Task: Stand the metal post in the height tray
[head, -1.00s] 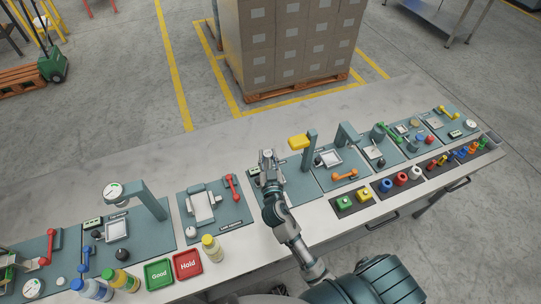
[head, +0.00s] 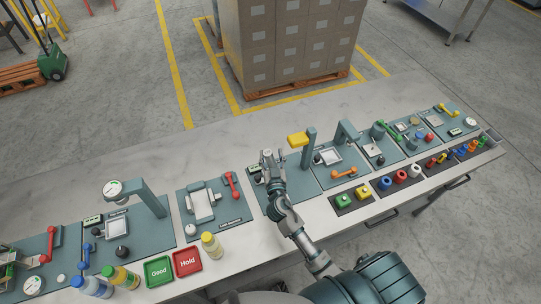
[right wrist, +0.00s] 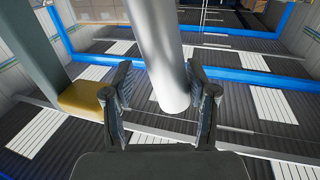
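The metal post (right wrist: 158,45) is a smooth silvery cylinder in the right wrist view. It passes between the two fingers of my right gripper (right wrist: 160,92), with a gap showing on its left side and little or none on its right. In the head view my right gripper (head: 272,158) is over the teal station left of a column with a yellow block; its fingers are apart. The post's lower end is hidden there. I cannot tell which tray is the height tray, as the station labels are too small to read. My left gripper is out of view.
A teal column (head: 309,147) with a yellow block (head: 298,139) stands close right of my right gripper. A station with a white fixture and red handle (head: 229,183) lies to the left. Green Good (head: 158,272) and red Hold (head: 187,262) trays sit at the front edge. The bench's back strip is clear.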

